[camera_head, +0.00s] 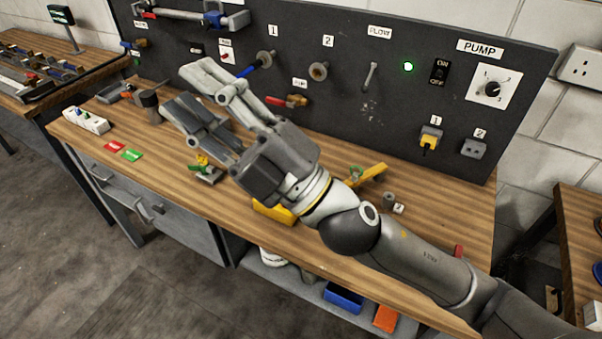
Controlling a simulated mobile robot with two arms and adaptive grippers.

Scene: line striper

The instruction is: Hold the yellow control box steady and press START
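A yellow object (273,211) shows in part beneath my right arm on the wooden bench. It may be the yellow control box, but my gripper and wrist cover most of it, and I see no START label. My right gripper (184,90) reaches in from the lower right, over the bench and in front of the dark panel. Its fingers are spread, with nothing visible between them. My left gripper is not in view.
The dark panel (350,62) with a lit green lamp (408,67) stands behind the bench (455,215). A yellow-handled tool (371,174) lies right of my gripper.

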